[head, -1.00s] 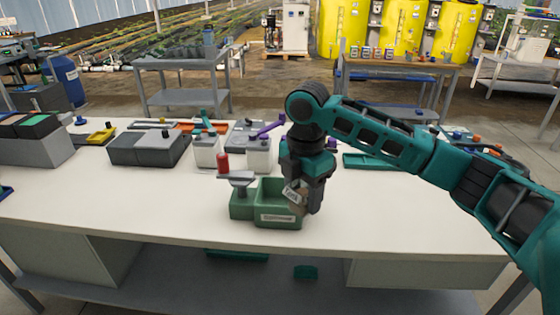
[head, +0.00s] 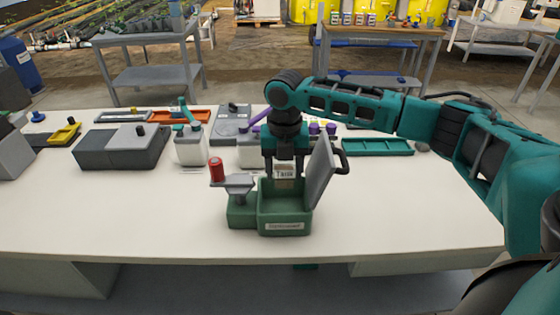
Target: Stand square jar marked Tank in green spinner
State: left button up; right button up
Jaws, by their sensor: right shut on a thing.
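The green spinner (head: 285,222) stands near the front middle of the white bench, with a label on its front. Its grey lid (head: 320,172) is up at the right side, leaning outward, with a black handle. A red knob (head: 216,170) sits on a grey arm at its left. My right gripper (head: 285,168) points down over the spinner's opening, shut on the square jar marked Tank (head: 286,173). The jar looks upright, its label facing me. The spinner's front wall may hide its base, so I cannot tell whether it touches the floor inside. My left gripper is out of view.
Behind stand white jugs (head: 190,148), one with a teal handle, and a grey box (head: 122,147) at the left. A teal tray (head: 377,147) lies at the back right. The bench is clear to the left, right and front of the spinner.

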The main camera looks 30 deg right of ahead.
aim_at(284, 187)
jog(key=shift+s+f, duration=0.15)
jog(key=shift+f, duration=0.55)
notch_tip(284, 187, down, 4)
jog(key=shift+f, duration=0.1)
notch_tip(284, 187, down, 4)
jog(key=b, duration=0.3)
jog(key=shift+r, duration=0.2)
jog(key=shift+f, duration=0.9)
jog(key=o, duration=1.2)
